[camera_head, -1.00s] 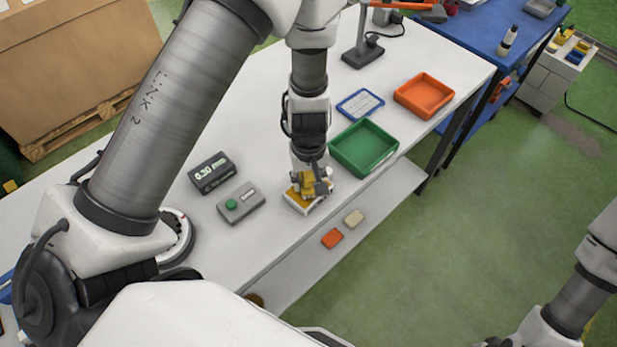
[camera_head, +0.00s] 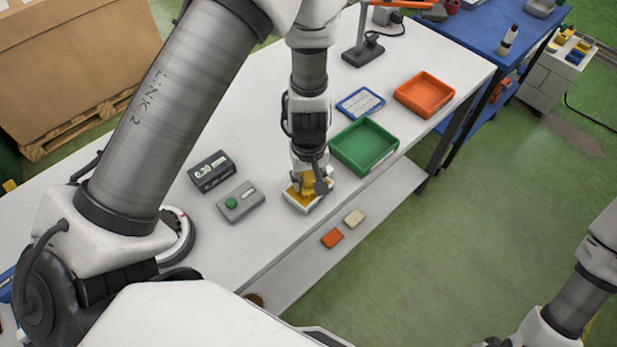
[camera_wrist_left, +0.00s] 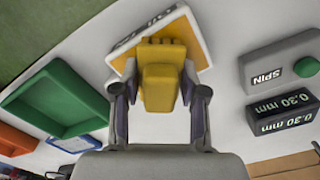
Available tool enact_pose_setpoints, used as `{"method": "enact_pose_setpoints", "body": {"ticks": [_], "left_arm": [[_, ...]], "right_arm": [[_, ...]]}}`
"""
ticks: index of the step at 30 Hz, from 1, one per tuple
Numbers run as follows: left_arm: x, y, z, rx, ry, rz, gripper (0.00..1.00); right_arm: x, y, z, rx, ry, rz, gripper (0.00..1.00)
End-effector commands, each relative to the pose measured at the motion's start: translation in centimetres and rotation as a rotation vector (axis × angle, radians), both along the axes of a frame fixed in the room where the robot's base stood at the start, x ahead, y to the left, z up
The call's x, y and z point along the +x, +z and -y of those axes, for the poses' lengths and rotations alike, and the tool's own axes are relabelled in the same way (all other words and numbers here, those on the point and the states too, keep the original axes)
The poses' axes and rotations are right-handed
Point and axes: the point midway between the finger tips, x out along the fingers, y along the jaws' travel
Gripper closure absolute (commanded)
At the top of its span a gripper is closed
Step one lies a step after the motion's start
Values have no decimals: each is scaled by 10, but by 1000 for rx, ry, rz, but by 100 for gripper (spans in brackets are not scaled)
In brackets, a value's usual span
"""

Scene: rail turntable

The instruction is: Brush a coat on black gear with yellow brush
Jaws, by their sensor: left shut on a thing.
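My left gripper (camera_head: 312,182) is shut on the yellow brush (camera_wrist_left: 160,82), whose block-like body sits between the two fingers in the left wrist view. The brush is over a shallow white tray (camera_head: 300,207) with a yellow-orange inside, near the table's front edge. The tray also shows behind the brush in the left wrist view (camera_wrist_left: 201,42). Whether the bristles touch the tray's inside is hidden. A round white-rimmed device (camera_head: 178,238) shows partly behind my left arm. My right gripper is out of view.
A grey SPIN box with a green button (camera_head: 240,202) and a black 0.30 mm display (camera_head: 211,171) stand left of the tray. A green bin (camera_head: 364,147), a blue-framed card (camera_head: 360,103) and an orange bin (camera_head: 425,95) are to the right. A lower shelf holds two small blocks.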

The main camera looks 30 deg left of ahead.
Motion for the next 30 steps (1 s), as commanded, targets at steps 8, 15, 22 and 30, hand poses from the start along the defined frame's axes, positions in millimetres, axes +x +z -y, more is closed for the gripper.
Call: {"method": "enact_pose_setpoints", "body": {"ticks": [8,15,22,30], "left_arm": [[-1,-2,0,0,0,-4,86],[-1,8,0,0,0,-4,86],[-1,32,0,0,-1,-3,86],[-1,58,0,-1,0,-2,86]], "right_arm": [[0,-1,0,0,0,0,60],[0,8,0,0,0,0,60],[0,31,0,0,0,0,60],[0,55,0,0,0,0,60]]}}
